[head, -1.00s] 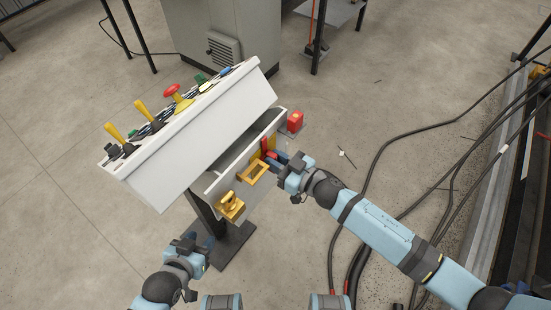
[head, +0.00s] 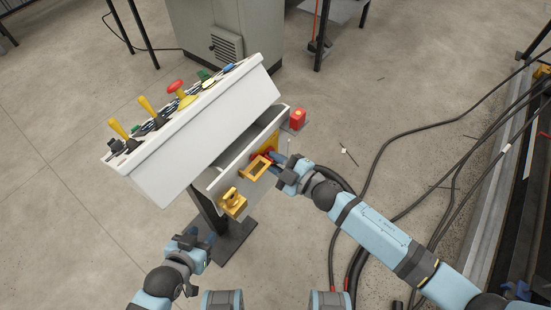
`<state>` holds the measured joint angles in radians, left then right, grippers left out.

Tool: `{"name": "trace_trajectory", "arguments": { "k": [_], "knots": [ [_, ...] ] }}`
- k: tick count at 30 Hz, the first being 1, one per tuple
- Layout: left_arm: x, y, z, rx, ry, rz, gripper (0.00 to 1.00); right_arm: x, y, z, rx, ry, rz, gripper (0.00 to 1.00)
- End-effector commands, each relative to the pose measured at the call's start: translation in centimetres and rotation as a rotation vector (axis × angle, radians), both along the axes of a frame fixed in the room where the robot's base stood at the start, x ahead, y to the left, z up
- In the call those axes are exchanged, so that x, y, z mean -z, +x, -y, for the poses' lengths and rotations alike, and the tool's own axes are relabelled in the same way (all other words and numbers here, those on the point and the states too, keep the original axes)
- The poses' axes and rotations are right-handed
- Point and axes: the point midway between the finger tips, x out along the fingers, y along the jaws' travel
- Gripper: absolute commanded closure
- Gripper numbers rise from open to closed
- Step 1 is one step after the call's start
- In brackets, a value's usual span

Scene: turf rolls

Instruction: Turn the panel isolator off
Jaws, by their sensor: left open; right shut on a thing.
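The panel isolator is a red rotary handle (head: 263,153) on a yellow plate (head: 272,141), on the lower front of the white sloped panel (head: 195,145). My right gripper (head: 273,157) is shut on the red handle and covers part of it. The handle's visible part now lies low across the plate, not standing upright. My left gripper (head: 203,236) is open and empty, low in front of the panel's stand, apart from the panel.
A yellow frame (head: 257,167) and a yellow knob-like part (head: 233,201) sit left of the isolator. A red box (head: 298,118) is at the panel's right end. Levers and a red mushroom button (head: 176,87) top the panel. Black cables (head: 370,190) lie right.

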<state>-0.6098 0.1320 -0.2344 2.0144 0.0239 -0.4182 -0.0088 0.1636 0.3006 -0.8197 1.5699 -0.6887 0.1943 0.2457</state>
Motion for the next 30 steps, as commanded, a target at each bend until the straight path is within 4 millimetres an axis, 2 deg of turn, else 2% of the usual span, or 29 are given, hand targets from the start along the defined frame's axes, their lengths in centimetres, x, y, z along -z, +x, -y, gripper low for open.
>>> {"name": "trace_trajectory", "arguments": {
  "k": [18, 30],
  "knots": [
    [1.2, 0.1, 0.1, -0.007, -0.013, -0.013, 0.57, 1.1, -0.5, -0.3, 0.0, -0.33, 0.455, 1.0],
    [1.7, 0.3, 0.4, -0.014, -0.025, -0.016, 0.57, 1.5, -0.6, -0.4, -0.001, -0.458, 0.629, 1.0]
  ]
}}
